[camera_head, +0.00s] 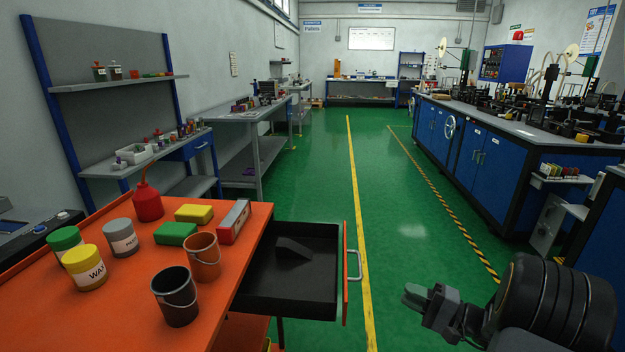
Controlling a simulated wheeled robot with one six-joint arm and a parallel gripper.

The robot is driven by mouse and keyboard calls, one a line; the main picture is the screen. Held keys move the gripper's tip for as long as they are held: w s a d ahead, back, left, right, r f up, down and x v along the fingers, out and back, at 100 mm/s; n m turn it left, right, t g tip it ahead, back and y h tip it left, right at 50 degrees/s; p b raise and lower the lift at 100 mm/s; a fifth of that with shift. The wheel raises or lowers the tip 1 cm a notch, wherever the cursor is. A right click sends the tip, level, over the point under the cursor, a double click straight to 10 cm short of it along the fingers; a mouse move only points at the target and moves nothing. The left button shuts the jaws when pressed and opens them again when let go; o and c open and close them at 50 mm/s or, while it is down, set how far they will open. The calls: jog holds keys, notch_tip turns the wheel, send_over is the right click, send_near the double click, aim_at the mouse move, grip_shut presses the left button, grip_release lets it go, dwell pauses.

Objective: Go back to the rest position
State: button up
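My gripper (416,297) is at the lower right, at the end of my dark arm. It points left over the green floor, to the right of the orange workbench (215,300) and apart from it. Its grey fingertips look near each other, but the gap between them is too small to judge. I see no object in it. An open black drawer (310,262) with an orange front and a light handle juts from the bench toward my gripper. A dark wedge-shaped piece (293,247) lies inside the drawer.
The bench holds a red oil can (148,204), yellow (85,268) and green-lidded tins, a grey tin (121,237), yellow and green blocks, a red-grey box (234,221), and brown and black buckets (175,296). Blue cabinets (485,170) line the right. The green aisle (390,230) between is clear.

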jog(key=s+a+f+g+h+p, duration=0.1)
jog(key=s+a+g+h+p, duration=0.5)
jog(key=s+g, duration=0.35)
jog(key=s+a+r+n+t+h+p, duration=0.1)
jog(key=s+a+r+n+h+p, duration=0.1)
jog(key=r+n+h+p, duration=0.2)
jog(key=s+a+r+n+t+h+p, duration=0.1)
jog(key=a+r+n+h+p, duration=0.2)
jog(key=r+p, duration=0.8)
notch_tip(320, 180, up, 10)
jog(key=n+h, duration=0.2)
jog(key=h, duration=0.1)
jog(key=shift+s+a, duration=0.3)
jog(key=shift+s, duration=0.05)
